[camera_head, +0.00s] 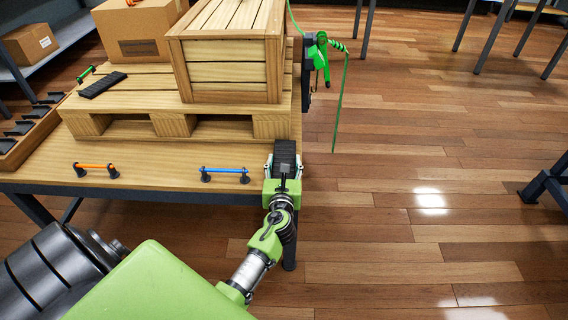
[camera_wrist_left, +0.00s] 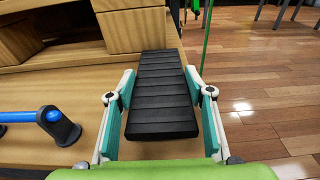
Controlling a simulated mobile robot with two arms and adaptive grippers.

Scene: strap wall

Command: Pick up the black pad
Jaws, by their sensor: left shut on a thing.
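My left gripper (camera_head: 283,172) is at the front right corner of the table, shut on a black pad (camera_head: 285,152). In the left wrist view the ribbed black pad (camera_wrist_left: 162,95) lies lengthwise between the teal-lined fingers (camera_wrist_left: 162,118) and points away from the gripper. I cannot tell whether its far end touches the table. A second black pad (camera_head: 102,85) lies flat on the left part of the wooden pallet. My right gripper is not in view.
A wooden crate (camera_head: 230,50) and a cardboard box (camera_head: 137,30) stand on the pallet (camera_head: 200,142). An orange handle (camera_head: 95,166) and a blue handle (camera_head: 225,170) sit along the table's front edge. A green tool (camera_head: 319,55) with a coiled hose hangs right of the crate.

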